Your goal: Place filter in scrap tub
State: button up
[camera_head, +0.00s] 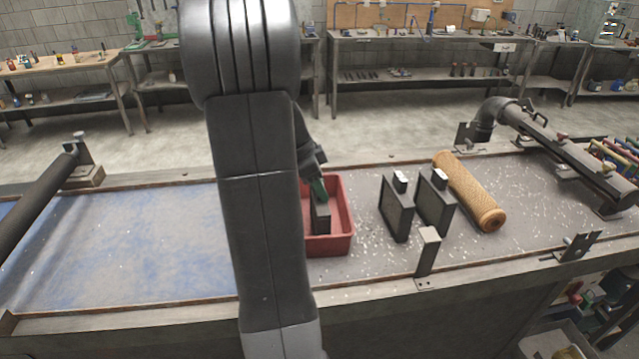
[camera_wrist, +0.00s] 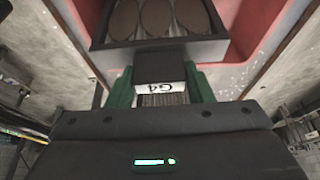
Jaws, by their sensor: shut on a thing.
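A dark framed filter (camera_head: 320,217) is inside the red scrap tub (camera_head: 343,240), partly hidden behind my arm. My gripper (camera_head: 318,187) is over the tub with its green fingers shut on the filter's tab. In the wrist view, my gripper (camera_wrist: 160,88) has a green finger on each side of the tab, which carries a "G4" label. The filter's frame and round openings (camera_wrist: 160,45) extend beyond it, with the red tub behind. I cannot tell whether the filter touches the tub's floor. Two similar filters (camera_head: 397,212) (camera_head: 435,205) stand upright to the tub's right.
A tan mesh tube (camera_head: 470,192) lies right of the filters. A metal bracket (camera_head: 428,252) stands at the bench's front edge. A dark pipe with an elbow (camera_head: 560,150) lies at the right. The blue-stained bench top (camera_head: 130,250) left of my arm is clear.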

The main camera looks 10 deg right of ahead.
jog(key=shift+f, duration=0.2)
jog(key=o, duration=1.4)
jog(key=shift+r, duration=0.1)
jog(key=shift+o, duration=0.2)
jog(key=b+v, duration=0.1)
jog(key=v, duration=1.1)
jog(key=shift+r, duration=0.1)
